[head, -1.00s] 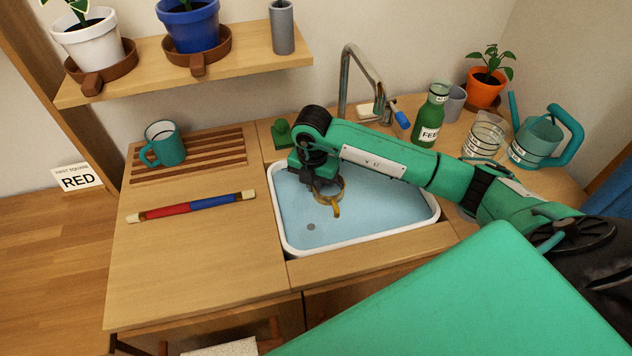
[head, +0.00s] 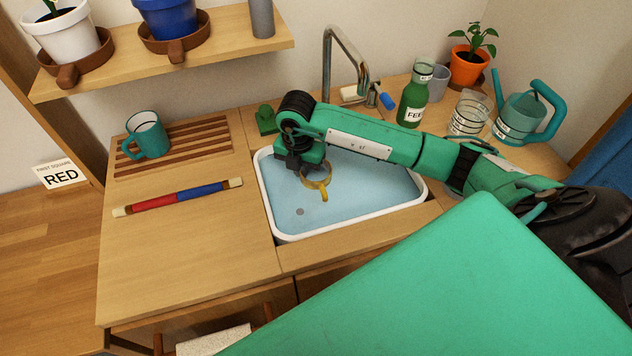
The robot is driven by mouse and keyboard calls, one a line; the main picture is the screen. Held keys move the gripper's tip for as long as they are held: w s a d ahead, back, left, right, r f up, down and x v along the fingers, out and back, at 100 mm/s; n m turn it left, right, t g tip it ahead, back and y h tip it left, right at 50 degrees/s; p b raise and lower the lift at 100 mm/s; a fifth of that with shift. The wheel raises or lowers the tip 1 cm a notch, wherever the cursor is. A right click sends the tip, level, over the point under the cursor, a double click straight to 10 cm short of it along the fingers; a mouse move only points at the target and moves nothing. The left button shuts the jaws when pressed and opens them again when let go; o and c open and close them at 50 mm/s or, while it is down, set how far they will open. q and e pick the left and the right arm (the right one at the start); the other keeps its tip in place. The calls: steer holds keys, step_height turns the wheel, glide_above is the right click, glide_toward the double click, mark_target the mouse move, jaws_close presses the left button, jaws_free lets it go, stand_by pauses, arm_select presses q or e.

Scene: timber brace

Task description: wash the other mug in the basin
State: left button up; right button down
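A teal mug (head: 150,142) stands upright on the slatted wooden rack (head: 203,143) left of the basin. An amber mug (head: 318,184) is in the white-rimmed basin (head: 346,220), over its blue bottom, with its handle toward the front. My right gripper (head: 305,166) points down at the amber mug's back left rim and partly hides it. Its fingertips are dark and small, so I cannot tell whether they are open, shut, or touching the mug. My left gripper is not in view.
A tap (head: 328,70) rises behind the basin. A green bottle (head: 413,100), a glass (head: 467,116), a grey cup (head: 438,82) and a teal watering can (head: 522,118) stand at the right. A red and blue stick (head: 178,197) lies on the clear left counter.

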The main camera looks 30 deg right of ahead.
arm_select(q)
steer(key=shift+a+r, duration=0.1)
arm_select(e)
steer(key=shift+r, duration=0.15)
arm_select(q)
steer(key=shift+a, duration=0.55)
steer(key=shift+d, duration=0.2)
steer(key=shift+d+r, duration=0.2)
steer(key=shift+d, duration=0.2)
